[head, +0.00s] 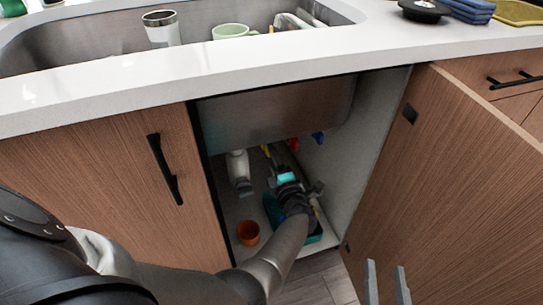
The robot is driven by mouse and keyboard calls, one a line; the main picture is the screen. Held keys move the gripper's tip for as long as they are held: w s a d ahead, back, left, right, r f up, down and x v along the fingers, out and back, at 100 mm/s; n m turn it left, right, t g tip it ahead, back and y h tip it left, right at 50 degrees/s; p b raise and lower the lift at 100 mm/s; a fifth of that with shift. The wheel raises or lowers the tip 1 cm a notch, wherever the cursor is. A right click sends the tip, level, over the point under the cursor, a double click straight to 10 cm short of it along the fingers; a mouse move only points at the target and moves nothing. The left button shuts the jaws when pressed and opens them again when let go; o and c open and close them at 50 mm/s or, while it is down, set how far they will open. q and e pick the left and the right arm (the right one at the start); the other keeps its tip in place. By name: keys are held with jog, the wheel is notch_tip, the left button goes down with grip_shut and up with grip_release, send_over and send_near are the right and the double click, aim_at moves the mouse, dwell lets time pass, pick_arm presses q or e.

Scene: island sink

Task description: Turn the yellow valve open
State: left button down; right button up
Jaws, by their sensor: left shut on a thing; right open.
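The yellow valve (265,149) shows as a small yellow patch under the sink, inside the open cabinet. My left arm reaches into the cabinet from the left. My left gripper (274,151) is at the yellow valve and shut on it, with the fingertips small and partly in shadow. Much of the valve is hidden, so its turn angle cannot be told. My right gripper (386,284) is open and empty at the bottom edge, in front of the open door.
A red valve (293,144) and a blue valve (318,137) are to the right of the yellow one. A white drain pipe (239,170) hangs at left. An orange cup (248,233) and a teal tray (315,237) are on the cabinet floor. The open door (455,185) bounds the right.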

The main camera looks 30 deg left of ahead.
dwell(0.4)
pick_arm(q)
jog(key=shift+c, duration=1.6)
grip_release()
